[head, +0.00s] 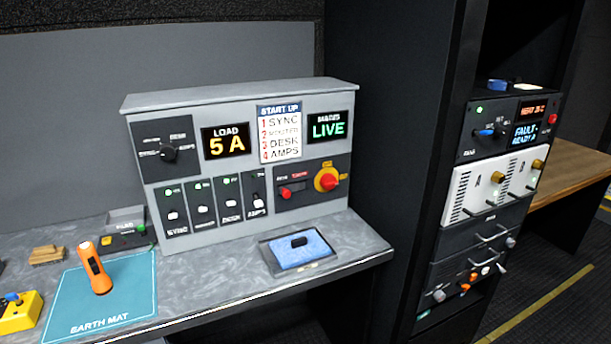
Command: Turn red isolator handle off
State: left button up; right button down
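The red isolator handle (327,181) sits on a round yellow plate at the right end of the grey power panel (205,222), which stands on the bench. I cannot read the small marks around the handle or tell its exact position. Left of it on the same dark plate is a smaller red knob (287,192). Above, one display (226,143) reads LOAD 5 A and another (327,127) reads LIVE in green. A row of switches (204,210) with small lights is at the lower left. Neither of my grippers is in view.
On the bench are a blue pad in a tray (298,249), an orange torch (93,268) on the earth mat (125,307), and a yellow box (40,315). A black equipment rack (428,150) stands to the right. The bench between mat and tray is clear.

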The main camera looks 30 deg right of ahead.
aim_at(327, 181)
jog(key=z, duration=1.05)
jog(key=l+u, duration=0.4)
jog(key=l, duration=0.2)
jog(key=l+u, duration=0.35)
jog(key=l, duration=0.2)
